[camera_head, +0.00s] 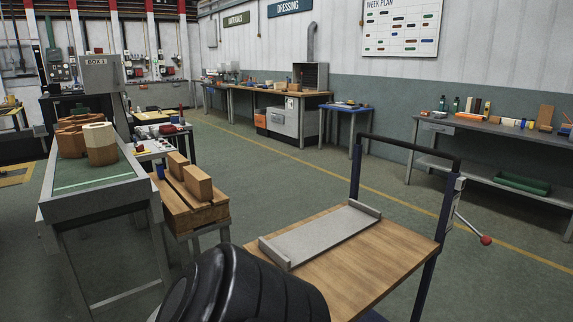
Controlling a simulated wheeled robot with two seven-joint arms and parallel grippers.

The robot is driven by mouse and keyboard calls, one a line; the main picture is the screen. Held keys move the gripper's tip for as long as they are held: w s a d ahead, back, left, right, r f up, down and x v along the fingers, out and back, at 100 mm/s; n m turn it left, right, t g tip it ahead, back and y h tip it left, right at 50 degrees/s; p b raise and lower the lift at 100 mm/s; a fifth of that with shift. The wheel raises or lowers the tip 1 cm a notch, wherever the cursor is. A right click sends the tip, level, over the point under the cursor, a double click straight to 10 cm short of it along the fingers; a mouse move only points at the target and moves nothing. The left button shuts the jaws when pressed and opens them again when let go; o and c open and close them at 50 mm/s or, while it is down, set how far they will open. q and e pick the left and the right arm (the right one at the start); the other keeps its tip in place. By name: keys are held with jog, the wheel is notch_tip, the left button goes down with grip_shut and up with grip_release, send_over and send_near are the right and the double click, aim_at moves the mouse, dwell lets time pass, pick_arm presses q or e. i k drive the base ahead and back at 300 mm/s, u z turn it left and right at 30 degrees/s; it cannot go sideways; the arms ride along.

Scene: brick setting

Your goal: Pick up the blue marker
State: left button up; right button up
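I cannot make out a blue marker for certain. A small blue upright object (160,171) stands at the left end of the wooden block stand, beside the wooden blocks; it is too small to tell what it is. Neither of my grippers is in view.
A wooden-topped cart (375,267) with a grey metal tray (325,237) stands in front. Its near left part is hidden. The wooden stand (190,213) and a green-topped table (92,177) with wooden cylinders (101,143) are at left. A grey workbench (480,126) stands right. Open floor lies beyond the cart.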

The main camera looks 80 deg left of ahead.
aim_at(159, 166)
jog(key=u, duration=0.7)
jog(key=i, duration=4.7)
jog(key=u, duration=2.95)
jog(key=i, duration=4.25)
jog(key=u, duration=1.85)
jog(key=i, duration=1.4)
jog(key=u, duration=0.05)
